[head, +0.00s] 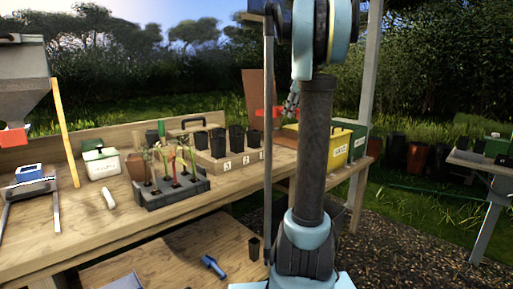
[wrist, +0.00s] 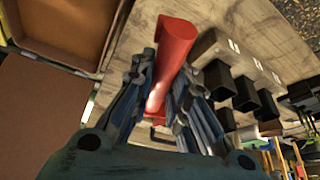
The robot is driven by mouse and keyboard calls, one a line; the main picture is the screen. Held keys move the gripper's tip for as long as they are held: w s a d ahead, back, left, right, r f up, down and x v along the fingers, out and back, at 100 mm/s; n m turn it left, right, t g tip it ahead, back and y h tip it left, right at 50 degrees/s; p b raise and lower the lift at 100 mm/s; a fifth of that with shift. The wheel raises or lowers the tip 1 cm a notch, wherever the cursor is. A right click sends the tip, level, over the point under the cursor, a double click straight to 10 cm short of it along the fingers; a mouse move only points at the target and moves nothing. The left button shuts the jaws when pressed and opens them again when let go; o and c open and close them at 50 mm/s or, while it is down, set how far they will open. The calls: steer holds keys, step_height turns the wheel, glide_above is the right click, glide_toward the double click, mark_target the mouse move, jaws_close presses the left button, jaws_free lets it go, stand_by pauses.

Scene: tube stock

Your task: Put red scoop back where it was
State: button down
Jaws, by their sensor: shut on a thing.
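The red scoop (wrist: 174,45) is between the fingers of my gripper (wrist: 165,78) in the wrist view. My gripper is shut on it, and the fingers hide part of its sides. In the head view the red scoop (head: 265,112) shows above the back right part of the bench, beside my gripper (head: 291,101). My arm hides part of this area. I cannot tell the gap between scoop and bench.
The wooden bench (head: 80,222) holds a grey tray of seedlings (head: 172,198), a numbered wooden block (head: 225,166) with black pots, and a white tub (head: 101,163). A yellow box (head: 338,146) stands right of my arm. A blue-handled tool (head: 214,266) lies on the lower shelf.

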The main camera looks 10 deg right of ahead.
steer(key=shift+w, duration=0.2)
steer(key=shift+a, duration=0.1)
steer(key=shift+a, duration=0.1)
steer(key=shift+w+a+f, duration=0.15)
steer(key=shift+w+a, duration=0.05)
steer(key=w+a+f+m, duration=0.1)
steer(key=w+a+f, duration=0.1)
steer(key=f, duration=0.1)
steer(key=w+a+f+m, duration=0.1)
steer(key=a+f, duration=0.2)
steer(key=f, duration=0.1)
steer(key=w+a+f+m+t, duration=0.1)
steer(key=w+a+f, duration=0.1)
steer(key=f, duration=0.1)
steer(key=shift+w+a+f+m+h, duration=0.2)
steer(key=shift+w+f+m+h, duration=0.1)
steer(key=shift+w+h, duration=0.1)
steer(key=shift+s+f, duration=0.1)
steer(key=shift+f, duration=2.5)
